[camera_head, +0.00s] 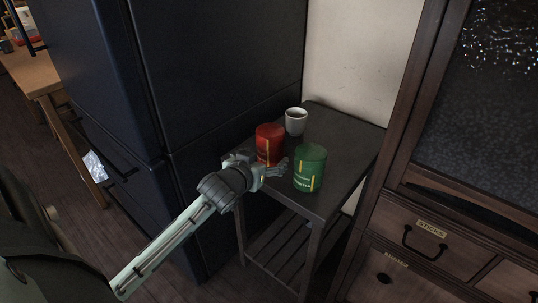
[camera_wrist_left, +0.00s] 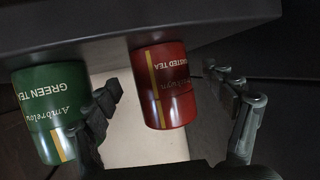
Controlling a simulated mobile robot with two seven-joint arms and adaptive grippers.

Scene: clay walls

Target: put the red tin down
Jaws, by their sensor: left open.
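The red tin (camera_head: 269,142) stands upright on the small dark side table (camera_head: 347,150), near its front left edge. My left gripper (camera_head: 260,168) is at the near side of the red tin, low over the table edge. In the left wrist view, which is upside down, the red tin (camera_wrist_left: 163,88) shows between the two spread fingers of my left gripper (camera_wrist_left: 168,88), its base against the table (camera_wrist_left: 60,28). The fingers are open, with visible room on the right. My right gripper is not in view.
A green tea tin (camera_head: 310,168) stands close to the right of the red tin, beside one finger. A white cup (camera_head: 296,121) with dark liquid stands behind. A dark fridge (camera_head: 215,75) is on the left, a wooden cabinet (camera_head: 430,215) on the right. The table's back right is clear.

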